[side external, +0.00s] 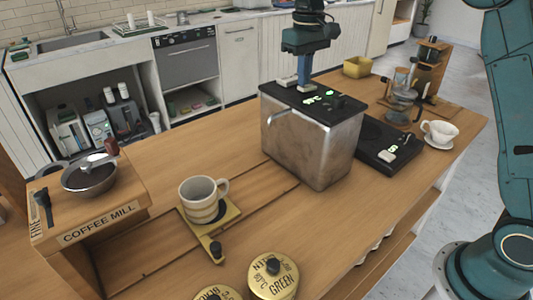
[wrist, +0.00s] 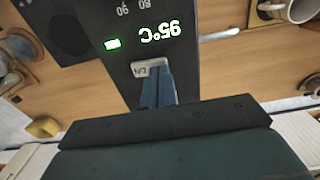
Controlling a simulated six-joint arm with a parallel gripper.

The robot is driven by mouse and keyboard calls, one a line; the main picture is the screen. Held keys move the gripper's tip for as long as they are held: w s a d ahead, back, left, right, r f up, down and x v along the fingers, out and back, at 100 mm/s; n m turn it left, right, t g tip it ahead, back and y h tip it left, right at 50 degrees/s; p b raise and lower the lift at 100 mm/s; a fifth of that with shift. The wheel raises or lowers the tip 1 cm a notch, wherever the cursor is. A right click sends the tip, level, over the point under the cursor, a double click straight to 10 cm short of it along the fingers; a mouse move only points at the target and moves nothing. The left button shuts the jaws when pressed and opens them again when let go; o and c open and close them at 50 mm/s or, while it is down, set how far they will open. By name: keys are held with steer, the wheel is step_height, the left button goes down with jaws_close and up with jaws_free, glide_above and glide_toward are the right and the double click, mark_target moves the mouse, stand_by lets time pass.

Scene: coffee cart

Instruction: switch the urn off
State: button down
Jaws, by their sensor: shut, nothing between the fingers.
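The urn (side external: 312,145) is a square steel box with a black top, standing at the middle of the wooden counter. Its black top shows in the wrist view (wrist: 190,70), with a glowing green "95°C" readout (wrist: 160,33) and a lit green lamp (wrist: 112,44). A pale switch (wrist: 148,66) with small lettering sits on the top. My gripper (side external: 304,86) is shut and empty, pointing down at the back edge of the urn's top. In the wrist view its fingertips (wrist: 156,76) are right at the switch and partly cover it; I cannot tell whether they touch.
A striped mug (side external: 201,203) stands at left, near the coffee mill (side external: 95,215). Round tins (side external: 273,276) lie in front.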

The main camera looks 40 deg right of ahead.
mark_target(306, 88)
steer(key=shift+f, duration=0.4)
stand_by(0.3)
steer(key=shift+r, duration=3.5)
steer(key=s+t, duration=0.4)
steer(key=s, duration=2.1)
steer(key=s+f+t, duration=0.1)
steer(key=s+f, duration=0.5)
steer(key=s, duration=0.1)
steer(key=shift+s+a+t, duration=0.25)
steer(key=shift+a+t, duration=0.05)
steer(key=shift+a, duration=0.05)
